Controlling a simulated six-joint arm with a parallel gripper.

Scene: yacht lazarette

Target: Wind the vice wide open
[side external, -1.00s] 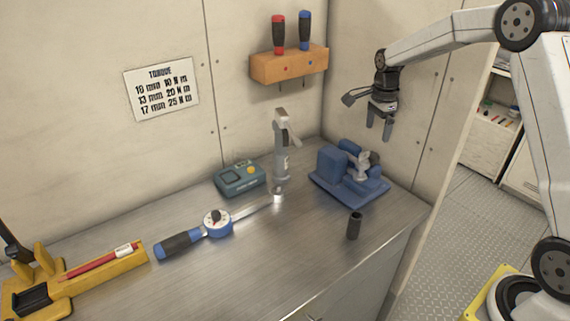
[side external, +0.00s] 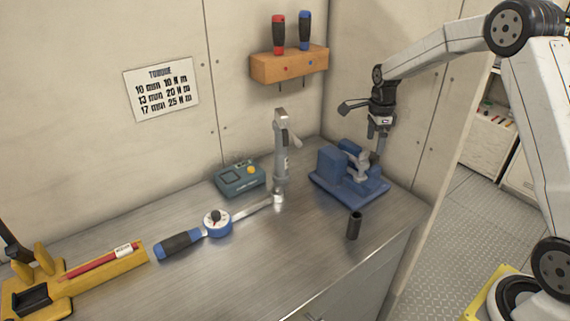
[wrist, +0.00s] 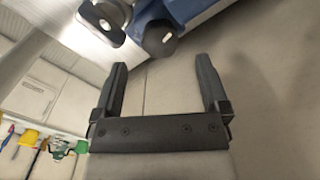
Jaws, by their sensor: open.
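The blue vice (side external: 332,172) stands on the steel bench near its right end, with a grey metal part (side external: 358,164) between its blue blocks. My gripper (side external: 376,158) is at the vice's right end, pointing down, with the fingers seen nearly edge-on. In the wrist view my gripper (wrist: 162,63) is open, with nothing between its fingers. Part of the blue vice (wrist: 190,12) shows at the top of that view, with a dark grey round end (wrist: 157,40) just beyond the fingertips. I cannot tell whether a finger touches the vice.
A dark socket (side external: 354,226) stands upright on the bench in front of the vice. A grey upright fixture (side external: 281,155), a torque wrench (side external: 190,238) and a teal box (side external: 240,180) lie to the left. A screwdriver rack (side external: 290,65) hangs above.

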